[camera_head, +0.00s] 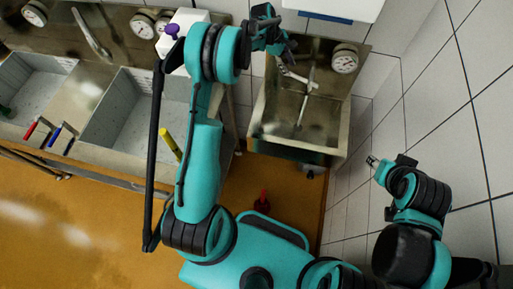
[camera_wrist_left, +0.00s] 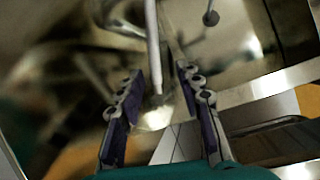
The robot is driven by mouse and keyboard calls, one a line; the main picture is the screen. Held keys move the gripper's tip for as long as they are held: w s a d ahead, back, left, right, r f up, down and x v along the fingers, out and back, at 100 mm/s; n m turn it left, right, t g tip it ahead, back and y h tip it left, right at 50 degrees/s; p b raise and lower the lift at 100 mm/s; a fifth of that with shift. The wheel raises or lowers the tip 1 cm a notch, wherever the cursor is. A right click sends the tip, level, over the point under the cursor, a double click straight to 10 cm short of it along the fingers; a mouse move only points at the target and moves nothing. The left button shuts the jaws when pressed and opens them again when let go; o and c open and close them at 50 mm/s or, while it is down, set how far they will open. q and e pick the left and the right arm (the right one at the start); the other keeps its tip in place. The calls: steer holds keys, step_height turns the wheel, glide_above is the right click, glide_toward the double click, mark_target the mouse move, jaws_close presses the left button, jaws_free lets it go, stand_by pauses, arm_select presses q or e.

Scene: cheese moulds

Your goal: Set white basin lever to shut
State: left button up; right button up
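A steel basin (camera_head: 318,132) stands right of centre in the head view. A pale, thin rod-like fitting (camera_head: 308,88) rises over it, near my left gripper (camera_head: 278,42). In the left wrist view a pale rod (camera_wrist_left: 153,45) shows between and beyond the fingers of my left gripper (camera_wrist_left: 160,72). The fingers are apart, and I see no contact with the rod. I cannot tell whether this rod is the white basin lever, nor its setting. My right gripper (camera_head: 374,162) is small at the right of the head view, and its finger opening is unclear.
Left are grey troughs (camera_head: 115,110) with red (camera_head: 31,129), blue (camera_head: 55,136) and yellow (camera_head: 170,146) handles in front. A dial gauge (camera_head: 344,61) sits behind the steel basin. A white box (camera_head: 340,8) hangs above it. Tiled wall (camera_head: 440,95) bounds the right side.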

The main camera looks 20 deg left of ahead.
arm_select(q)
steer(key=s+a, duration=0.4)
steer(key=a, duration=0.4)
steer(key=s+d+r+m+t+y+b, duration=0.1)
steer(key=s+d+r+m+b, duration=0.1)
steer(key=s+d+m+b, duration=0.3)
steer(key=s+d+r+m+t+y+b, duration=0.1)
steer(key=s+d+r+m+y+b, duration=0.15)
steer(key=s+b, duration=0.5)
steer(key=s+d+f+m+t+b, duration=0.1)
steer(key=s+f+m+b, duration=0.3)
steer(key=s, duration=0.5)
steer(key=s+d+f+m+t+y+b, duration=0.1)
steer(key=s+f+m+t+b, duration=0.1)
steer(key=s+f+m+b, duration=0.3)
steer(key=shift+s+d+f+b, duration=0.3)
steer(key=shift+s+f+b, duration=1)
steer(key=shift+s+f, duration=0.7)
steer(key=shift+s+r+m, duration=0.1)
steer(key=shift+r+m, duration=0.05)
steer(key=shift+m, duration=0.1)
